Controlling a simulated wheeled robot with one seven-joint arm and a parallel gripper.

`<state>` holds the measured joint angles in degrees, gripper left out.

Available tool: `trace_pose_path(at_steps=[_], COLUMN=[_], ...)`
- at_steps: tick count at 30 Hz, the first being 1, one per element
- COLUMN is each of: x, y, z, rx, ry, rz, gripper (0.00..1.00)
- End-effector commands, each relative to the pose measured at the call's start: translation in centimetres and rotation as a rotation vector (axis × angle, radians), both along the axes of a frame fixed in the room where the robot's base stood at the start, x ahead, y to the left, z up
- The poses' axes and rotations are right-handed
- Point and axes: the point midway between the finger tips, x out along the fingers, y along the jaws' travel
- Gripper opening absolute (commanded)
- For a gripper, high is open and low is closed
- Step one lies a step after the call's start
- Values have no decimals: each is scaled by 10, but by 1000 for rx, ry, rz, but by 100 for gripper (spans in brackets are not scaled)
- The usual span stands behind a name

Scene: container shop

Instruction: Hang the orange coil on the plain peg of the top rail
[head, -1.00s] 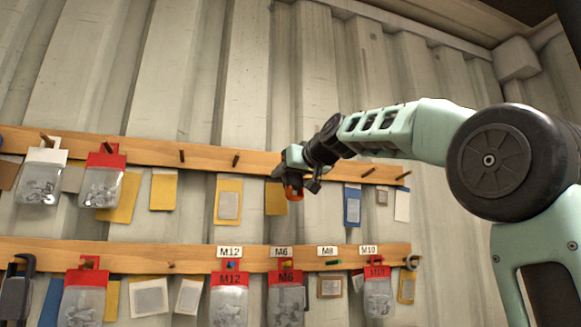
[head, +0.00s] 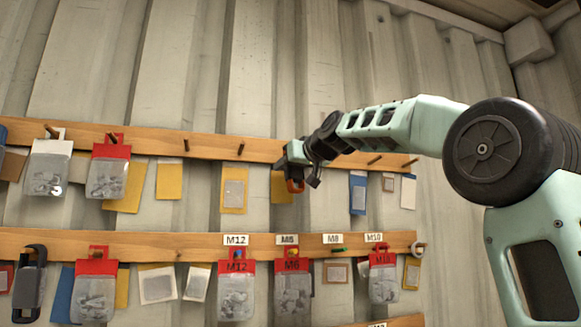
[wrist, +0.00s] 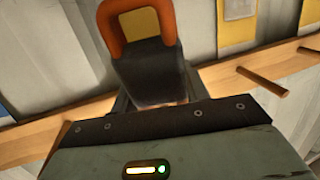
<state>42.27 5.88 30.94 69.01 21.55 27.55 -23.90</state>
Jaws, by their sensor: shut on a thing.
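The orange coil (wrist: 107,25) shows in the wrist view as a rounded loop beyond a dark block (wrist: 150,68) at my jaws. My gripper (wrist: 150,98) is shut on it. In the head view my gripper (head: 299,172) is in front of the top rail (head: 212,148), and only a small orange part of the coil (head: 296,186) shows below it. Bare wooden pegs on the top rail include one left of my gripper (head: 241,148) and one right of it (head: 375,160). In the wrist view a bare peg (wrist: 262,82) juts out right of the coil, apart from it.
A white-topped bag (head: 48,168) and a red-topped bag (head: 109,172) hang at the top rail's left. Flat cards back the wall.

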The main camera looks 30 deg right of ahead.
Motion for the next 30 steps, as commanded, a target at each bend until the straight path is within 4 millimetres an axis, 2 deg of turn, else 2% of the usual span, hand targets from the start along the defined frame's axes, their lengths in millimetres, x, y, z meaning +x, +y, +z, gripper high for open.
trace_pose_path(at_steps=[11, 12, 14, 24, 30], x=[0, 0, 0, -3, -25], y=[0, 0, 0, 0, 0], z=[0, 0, 0, -1, -1], rx=[0, 0, 0, 1, -1], ry=[-1, -1, -1, 0, -3], rz=[0, 0, 0, -1, -4], gripper=[20, 56, 71, 71, 71])
